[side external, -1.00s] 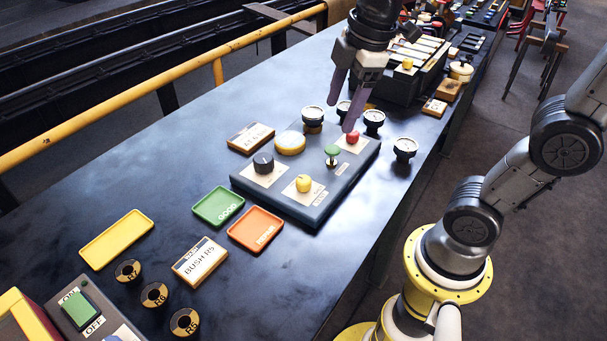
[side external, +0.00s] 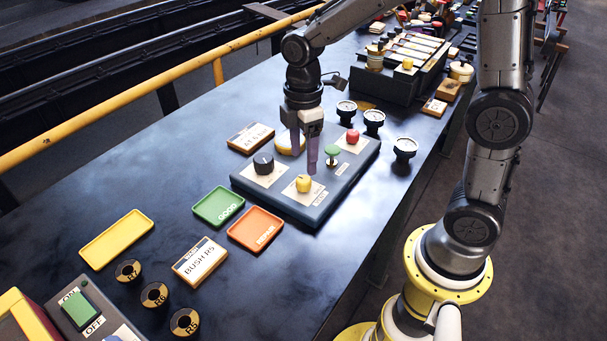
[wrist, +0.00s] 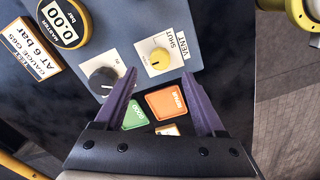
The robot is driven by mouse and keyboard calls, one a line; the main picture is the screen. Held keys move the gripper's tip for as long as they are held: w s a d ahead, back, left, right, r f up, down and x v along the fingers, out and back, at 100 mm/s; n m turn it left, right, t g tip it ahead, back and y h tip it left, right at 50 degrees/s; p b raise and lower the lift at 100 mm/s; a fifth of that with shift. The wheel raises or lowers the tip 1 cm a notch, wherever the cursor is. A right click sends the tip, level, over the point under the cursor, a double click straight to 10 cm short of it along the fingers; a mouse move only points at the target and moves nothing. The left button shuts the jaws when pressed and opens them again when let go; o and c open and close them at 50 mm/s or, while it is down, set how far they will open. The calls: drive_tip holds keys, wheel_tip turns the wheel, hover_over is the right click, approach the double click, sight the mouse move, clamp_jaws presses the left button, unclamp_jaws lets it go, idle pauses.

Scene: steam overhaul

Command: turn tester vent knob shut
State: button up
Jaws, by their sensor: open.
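The tester (side external: 325,195) is a dark slab with knobs on pale label plates. Its vent knob (side external: 304,184) is yellow, near the front corner; in the wrist view this yellow knob (wrist: 159,55) sits on a plate reading "SHUT" and "VENT". Its exact setting is too small to tell. My gripper (side external: 304,163) is open and empty, its purple fingers pointing down above the tester close to the vent knob. In the wrist view the gripper (wrist: 160,77) has its fingertips apart, with the knob just beyond the gap between them. No contact shows.
A black knob (side external: 263,163), green knob (side external: 332,151) and red knob (side external: 352,137) are also on the tester. The yellow master gauge (wrist: 62,20) reads 0.00 bar. Several small gauges stand behind. A green tray (side external: 218,207) and orange tray (side external: 256,229) lie in front.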

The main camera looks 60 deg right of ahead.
sight(304, 179)
wheel_tip(304, 179, down, 6)
drive_tip(key=shift+f, duration=0.15)
idle(0.3)
clamp_jaws()
